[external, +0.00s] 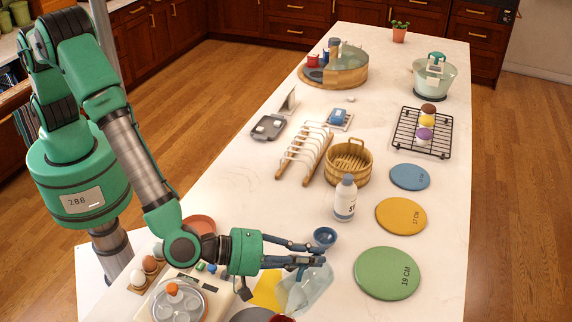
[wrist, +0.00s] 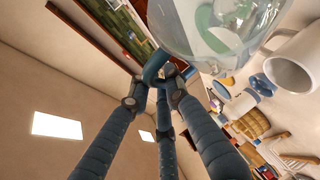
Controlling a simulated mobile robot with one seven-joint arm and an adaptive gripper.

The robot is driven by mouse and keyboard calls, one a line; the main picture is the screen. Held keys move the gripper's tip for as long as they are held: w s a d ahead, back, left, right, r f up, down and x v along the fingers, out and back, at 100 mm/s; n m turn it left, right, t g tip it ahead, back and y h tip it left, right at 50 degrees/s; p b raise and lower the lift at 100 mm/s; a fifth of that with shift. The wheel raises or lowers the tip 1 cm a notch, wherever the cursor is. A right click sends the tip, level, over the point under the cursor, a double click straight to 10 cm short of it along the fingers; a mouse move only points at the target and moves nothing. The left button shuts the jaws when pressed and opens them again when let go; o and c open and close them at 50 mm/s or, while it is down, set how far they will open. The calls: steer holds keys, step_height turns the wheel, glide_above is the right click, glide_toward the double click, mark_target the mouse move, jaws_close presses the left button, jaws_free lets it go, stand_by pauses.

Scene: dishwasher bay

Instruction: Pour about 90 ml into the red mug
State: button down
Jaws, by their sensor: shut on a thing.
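My gripper (external: 316,254) is shut on a clear pitcher (external: 308,288), which hangs tilted at the near end of the counter. In the wrist view my blue fingers (wrist: 163,72) close on a blue handle-like part beside the clear pitcher (wrist: 205,30). I cannot tell the liquid level, and no stream is visible. A dark red thing (external: 282,318) is cut off at the bottom edge, just below the pitcher; I cannot tell whether it is the red mug. Another small red mug-like thing (external: 313,60) stands on the round wooden tray at the far end.
A small blue bowl (external: 325,237) sits right by my fingers. A white bottle (external: 345,198) stands behind it. A green disc (external: 388,273) lies to the right and a yellow sheet (external: 267,290) to the left. A white cup-like vessel (wrist: 294,62) is close in the wrist view.

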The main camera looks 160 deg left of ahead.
steer(key=shift+w+d+r, duration=0.25)
steer(key=shift+d+r, duration=0.05)
steer(key=shift+d, duration=0.1)
stand_by(0.3)
steer(key=shift+a, duration=0.1)
steer(key=shift+s+a+f, duration=0.2)
steer(key=shift+a, duration=0.05)
steer(key=shift+s+a+f+n+h, duration=0.15)
steer(key=shift+s+a+n+h, duration=0.3)
steer(key=shift+a, duration=0.45)
steer(key=shift+s+a+n+h+p, duration=0.25)
steer(key=shift+s+a+h+p, duration=0.2)
steer(key=shift+a+p, duration=0.2)
steer(key=shift+s+a+f, duration=0.1)
steer(key=shift+f, duration=0.25)
steer(key=shift+h, duration=0.4)
